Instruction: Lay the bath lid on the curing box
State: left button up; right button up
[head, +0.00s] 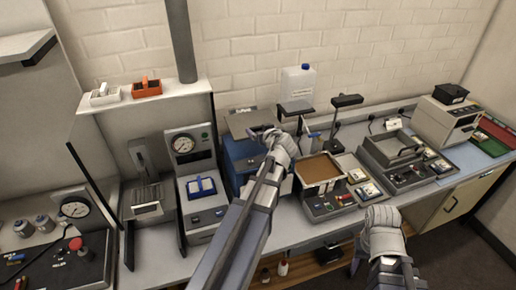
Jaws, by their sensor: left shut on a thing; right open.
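The bath lid, a flat grey plate (243,124), is held up at the back middle of the bench in the head view. My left gripper (268,134) is shut on its right side. Below it stands a blue box (236,158), which I take to be the curing box. The lid is over the box's back part; whether they touch I cannot tell. My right gripper (357,258) is open and empty, low in front of the bench's front edge.
A gauge unit (183,145) with a blue-framed tray stands left of the blue box. A brown-topped device (318,169) stands close on its right. A white jug (298,84) and a black-armed stand (336,120) are behind.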

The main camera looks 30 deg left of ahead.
pick_arm(q)
jog(key=b, duration=0.3)
send_over(260, 153)
notch_tip(260, 153, down, 5)
jog(key=shift+s+r, duration=0.1)
jog(key=shift+r, duration=0.1)
jog(key=shift+f+b, duration=0.1)
jog(key=shift+b, duration=0.2)
notch_tip(260, 153, down, 4)
jog(key=b, duration=0.3)
jog(key=shift+r, duration=0.25)
jog(key=shift+d+b, duration=0.1)
jog(key=shift+b, duration=0.2)
jog(key=shift+f, duration=0.15)
jog(key=o, duration=1.3)
jog(key=shift+o, duration=0.2)
